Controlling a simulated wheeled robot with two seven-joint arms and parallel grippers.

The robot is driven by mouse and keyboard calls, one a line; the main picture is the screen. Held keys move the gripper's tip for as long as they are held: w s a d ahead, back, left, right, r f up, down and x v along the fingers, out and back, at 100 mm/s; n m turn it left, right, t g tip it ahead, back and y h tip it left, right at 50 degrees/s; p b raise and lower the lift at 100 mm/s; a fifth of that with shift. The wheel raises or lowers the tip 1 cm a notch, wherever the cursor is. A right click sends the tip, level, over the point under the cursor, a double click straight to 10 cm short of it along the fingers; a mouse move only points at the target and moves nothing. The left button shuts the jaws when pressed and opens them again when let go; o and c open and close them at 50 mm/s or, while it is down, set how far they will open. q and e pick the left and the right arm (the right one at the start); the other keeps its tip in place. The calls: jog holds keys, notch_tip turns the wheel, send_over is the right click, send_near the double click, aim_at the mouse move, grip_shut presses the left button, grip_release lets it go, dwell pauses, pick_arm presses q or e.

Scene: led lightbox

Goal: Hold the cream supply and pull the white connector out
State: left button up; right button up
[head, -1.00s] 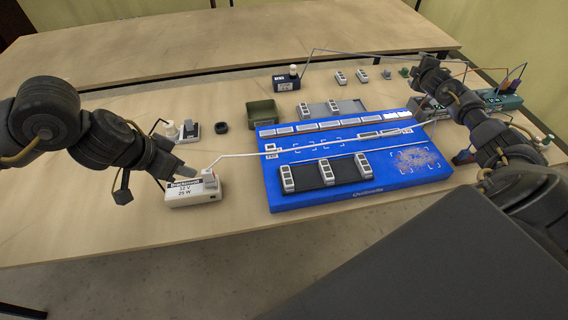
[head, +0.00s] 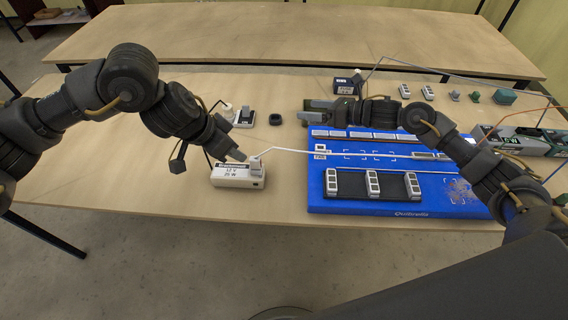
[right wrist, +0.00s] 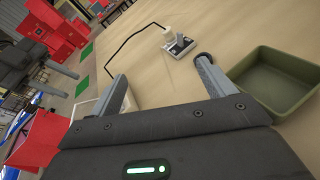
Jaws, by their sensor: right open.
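The cream supply (head: 238,178), a small box marked 12 V 25 W, sits on the table left of the blue board. The white connector (head: 256,165) stands on the right part of its top, with a white cable running right to the board. My left gripper (head: 240,155) is at the supply's upper edge, just left of the connector. Its jaw gap and any contact are too small to tell. My right gripper (head: 304,110) is over the board's far left corner, right of the supply. In the right wrist view it (right wrist: 165,85) is open and empty.
The blue board (head: 400,207) carries several modules and fills the right side. A green tray (right wrist: 280,80), a black ring (head: 275,119) and a switch unit (head: 244,118) are near my right gripper. Bare table lies left of and in front of the supply.

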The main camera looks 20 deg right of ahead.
jog(key=s+a+f+n+g+y, duration=0.1)
jog(key=s+a+f+n+g, duration=0.2)
jog(key=s+a+n, duration=0.3)
jog(key=n+g, duration=0.2)
send_near(248, 171)
jog(key=x, duration=1)
jog(key=shift+f, duration=0.2)
jog(key=c, duration=1.2)
jog(key=o, duration=0.6)
jog(key=c, duration=0.6)
pick_arm(q)
jog(key=shift+o, duration=0.2)
jog(key=shift+r, duration=0.1)
pick_arm(e)
jog(key=shift+o, duration=0.2)
